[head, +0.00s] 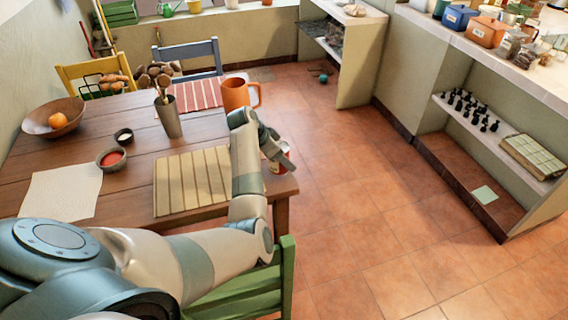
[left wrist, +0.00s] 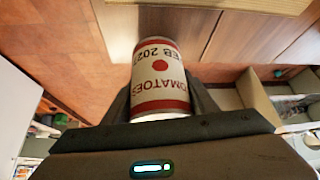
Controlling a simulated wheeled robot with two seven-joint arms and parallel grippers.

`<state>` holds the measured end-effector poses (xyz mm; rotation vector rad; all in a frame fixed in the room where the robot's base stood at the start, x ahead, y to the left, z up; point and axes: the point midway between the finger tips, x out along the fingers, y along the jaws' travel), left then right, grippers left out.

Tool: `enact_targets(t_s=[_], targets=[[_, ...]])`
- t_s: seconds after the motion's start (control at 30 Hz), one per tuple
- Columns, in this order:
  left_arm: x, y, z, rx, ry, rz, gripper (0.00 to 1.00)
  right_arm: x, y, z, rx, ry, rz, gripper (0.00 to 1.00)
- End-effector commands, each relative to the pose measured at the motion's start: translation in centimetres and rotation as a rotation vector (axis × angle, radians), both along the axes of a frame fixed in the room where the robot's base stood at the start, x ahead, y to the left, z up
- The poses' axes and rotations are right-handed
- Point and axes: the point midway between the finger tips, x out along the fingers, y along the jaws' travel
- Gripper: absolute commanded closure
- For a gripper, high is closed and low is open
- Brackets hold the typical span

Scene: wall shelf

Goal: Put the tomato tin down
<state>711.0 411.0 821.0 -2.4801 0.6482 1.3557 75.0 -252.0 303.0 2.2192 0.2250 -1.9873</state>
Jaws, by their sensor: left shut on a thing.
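The tomato tin (head: 281,162) is white and red, at the right end of the wooden table (head: 137,131), partly hidden behind my left gripper (head: 279,151). In the left wrist view the tin (left wrist: 160,78) sits between the dark fingers, its lettering upside down in the picture. My left gripper is shut on it. The table's edge (left wrist: 160,22) shows behind the tin, with floor to the left. I cannot tell whether the tin touches the tabletop. My right gripper is not in view.
A slatted wooden board (head: 190,180) lies left of my left forearm. An orange mug (head: 236,94) and a tall grey cup (head: 170,118) with utensils stand behind it. A green chair (head: 240,290) is at the near side. Wall shelves (head: 500,135) stand right, across open tiled floor.

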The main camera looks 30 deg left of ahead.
Motion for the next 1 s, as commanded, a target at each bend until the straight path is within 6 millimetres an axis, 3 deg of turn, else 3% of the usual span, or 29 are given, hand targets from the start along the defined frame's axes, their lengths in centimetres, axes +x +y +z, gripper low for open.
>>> enact_targets(t_s=[0.23,0.67,0.7,0.77,1.0], targets=[[0.0,-0.1,-2.4,0.0,-0.001,0.0,0.82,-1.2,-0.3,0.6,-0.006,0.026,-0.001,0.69],[0.0,0.0,-2.9,0.001,-0.001,0.0,0.82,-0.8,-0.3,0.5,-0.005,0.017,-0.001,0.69],[-0.1,0.0,-3.1,0.0,0.002,-0.001,0.45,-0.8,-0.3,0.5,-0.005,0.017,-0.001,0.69],[-0.1,0.0,-3.0,0.0,0.001,0.0,0.31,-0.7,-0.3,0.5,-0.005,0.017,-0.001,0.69],[0.0,0.0,-3.0,0.0,0.001,0.0,0.29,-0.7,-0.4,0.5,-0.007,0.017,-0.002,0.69]])
